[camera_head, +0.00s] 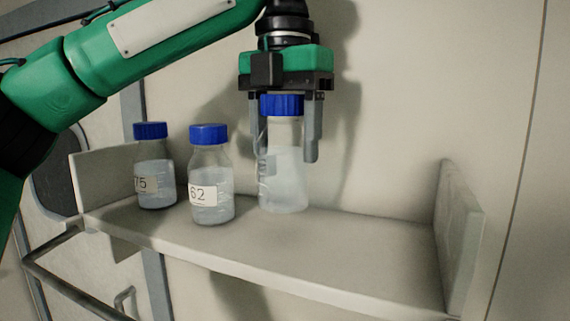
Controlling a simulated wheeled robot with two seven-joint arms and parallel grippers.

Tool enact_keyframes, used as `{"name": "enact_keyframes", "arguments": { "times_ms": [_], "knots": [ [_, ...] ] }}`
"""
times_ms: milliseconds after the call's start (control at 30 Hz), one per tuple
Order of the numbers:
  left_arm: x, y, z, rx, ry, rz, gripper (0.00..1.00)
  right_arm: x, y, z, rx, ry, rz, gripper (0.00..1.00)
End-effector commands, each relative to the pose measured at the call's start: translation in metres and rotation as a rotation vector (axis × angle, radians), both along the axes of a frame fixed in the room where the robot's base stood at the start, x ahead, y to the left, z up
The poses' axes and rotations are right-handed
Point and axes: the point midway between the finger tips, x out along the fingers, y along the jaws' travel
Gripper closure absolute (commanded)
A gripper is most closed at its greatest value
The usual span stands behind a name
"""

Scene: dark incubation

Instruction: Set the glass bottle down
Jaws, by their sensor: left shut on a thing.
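A glass bottle (283,185) with a blue cap and clear liquid is upright at the shelf. My left gripper (286,150) points down from above it. Its two fingers are on either side of the bottle's neck and upper part, shut on it. The bottle's base is at the shelf surface or just over it; I cannot tell if they touch. The shelf (340,245) is pale and narrow with raised ends. My right gripper is not in view.
Two more blue-capped bottles stand left of the held one: one labelled 62 (211,174) and one labelled 75 (154,166). The right half of the shelf is bare up to its raised end panel (460,240). A wall stands close behind.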

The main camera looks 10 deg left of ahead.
Motion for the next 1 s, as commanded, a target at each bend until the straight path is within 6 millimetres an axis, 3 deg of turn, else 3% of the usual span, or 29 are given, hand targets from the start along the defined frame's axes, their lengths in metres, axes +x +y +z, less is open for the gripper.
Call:
{"name": "enact_keyframes", "arguments": {
  "times_ms": [167,400,967,1000],
  "knots": [
    [0.000,0.000,-0.008,-0.001,-0.001,-0.001,0.77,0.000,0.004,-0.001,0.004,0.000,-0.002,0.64],
    [0.000,0.001,-0.036,-0.002,0.001,0.000,0.77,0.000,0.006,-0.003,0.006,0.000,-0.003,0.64],
    [0.003,0.000,-0.044,-0.003,-0.001,0.002,0.77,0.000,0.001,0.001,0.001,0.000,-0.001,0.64],
    [0.004,0.000,-0.044,-0.001,-0.001,0.002,0.32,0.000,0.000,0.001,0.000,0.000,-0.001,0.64]
  ]
}}
